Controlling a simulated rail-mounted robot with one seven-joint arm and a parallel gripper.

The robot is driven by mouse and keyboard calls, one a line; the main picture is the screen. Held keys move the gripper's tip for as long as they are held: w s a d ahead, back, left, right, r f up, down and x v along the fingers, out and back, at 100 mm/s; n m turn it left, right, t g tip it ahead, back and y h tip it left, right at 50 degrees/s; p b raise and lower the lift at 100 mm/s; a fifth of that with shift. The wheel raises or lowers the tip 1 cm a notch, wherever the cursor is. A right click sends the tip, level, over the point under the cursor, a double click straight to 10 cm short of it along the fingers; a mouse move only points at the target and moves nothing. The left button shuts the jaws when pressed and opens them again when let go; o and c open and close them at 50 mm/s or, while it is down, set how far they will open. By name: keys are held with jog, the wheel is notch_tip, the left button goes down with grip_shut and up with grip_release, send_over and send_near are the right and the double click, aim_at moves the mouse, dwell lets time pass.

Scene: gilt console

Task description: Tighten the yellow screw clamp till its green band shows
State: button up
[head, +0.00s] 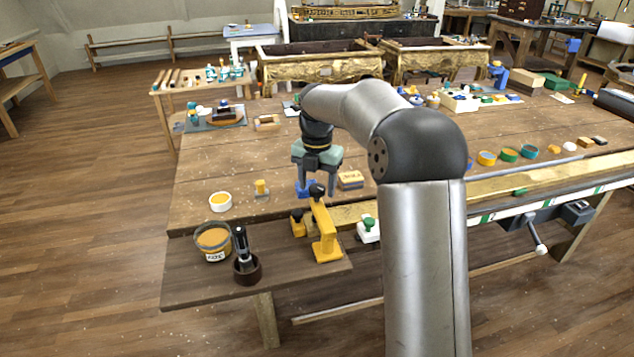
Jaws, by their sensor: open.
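The yellow screw clamp (325,236) stands at the near edge of the workbench, by a long wooden bar. Its dark knob (317,190) is on top. My gripper (317,190) points down with its fingers apart, at the knob in the picture. Whether the fingers stand around the knob or behind it I cannot tell. No green band can be made out on the clamp at this size.
A white block with a green knob (368,229) stands right of the clamp. A yellow pot (213,241) and a dark cup with a tool (247,268) stand to its left. A blue piece (304,188) is close by my fingers.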

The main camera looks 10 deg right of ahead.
jog(key=c, duration=1)
jog(key=shift+m, duration=0.3)
